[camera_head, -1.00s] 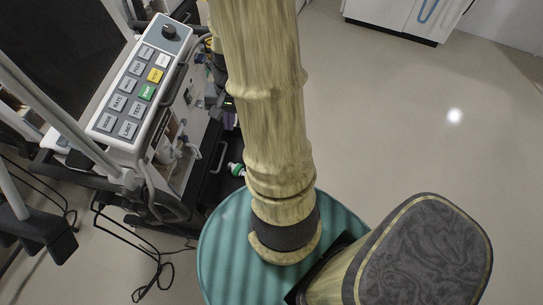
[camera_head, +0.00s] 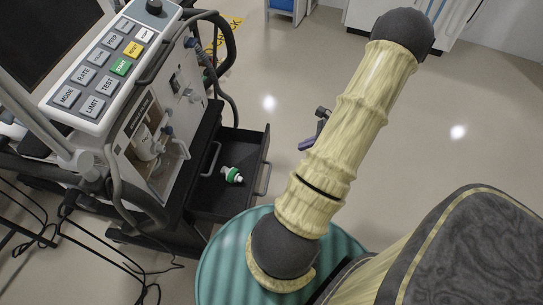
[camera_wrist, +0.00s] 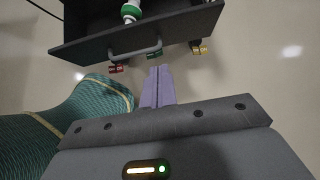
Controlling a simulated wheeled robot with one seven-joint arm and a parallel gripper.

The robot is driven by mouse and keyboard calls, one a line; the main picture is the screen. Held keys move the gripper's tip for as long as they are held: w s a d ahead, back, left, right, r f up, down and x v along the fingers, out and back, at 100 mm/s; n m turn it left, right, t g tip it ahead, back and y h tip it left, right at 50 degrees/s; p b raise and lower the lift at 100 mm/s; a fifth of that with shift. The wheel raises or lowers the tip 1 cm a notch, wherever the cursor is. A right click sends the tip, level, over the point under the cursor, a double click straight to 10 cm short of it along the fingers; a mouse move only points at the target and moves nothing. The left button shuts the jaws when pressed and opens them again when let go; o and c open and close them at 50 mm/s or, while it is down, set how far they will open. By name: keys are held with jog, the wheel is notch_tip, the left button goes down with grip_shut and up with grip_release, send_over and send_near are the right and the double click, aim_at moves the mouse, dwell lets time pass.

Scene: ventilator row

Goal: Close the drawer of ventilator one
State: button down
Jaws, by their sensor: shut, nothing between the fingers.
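The ventilator (camera_head: 150,130) stands at the left in the head view, with a panel of labelled buttons. Its dark drawer (camera_head: 257,150) is pulled out, low on the cart. A white and green item (camera_head: 232,175) lies in the drawer. My gripper (camera_head: 306,144) shows as purple fingers to the right of the drawer, partly hidden behind my arm. In the wrist view the drawer's front (camera_wrist: 185,38) and bar handle (camera_wrist: 137,53) are near the top. My gripper's fingers (camera_wrist: 160,70) are shut and empty, pointing at the drawer front, apparently just short of it.
Red (camera_wrist: 117,69) and yellow (camera_wrist: 200,49) wheel-like parts show below the drawer in the wrist view. Cables (camera_head: 150,270) lie on the floor left of my base. A white cabinet (camera_head: 360,14) stands at the back. The floor (camera_head: 430,160) to the right is clear.

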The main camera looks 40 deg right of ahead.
jog(key=shift+w, duration=0.1)
jog(key=b, duration=0.3)
send_near(263, 155)
jog(key=x, duration=0.5)
jog(key=shift+f, duration=0.5)
jog(key=shift+w+a, duration=0.15)
jog(key=shift+w, duration=0.1)
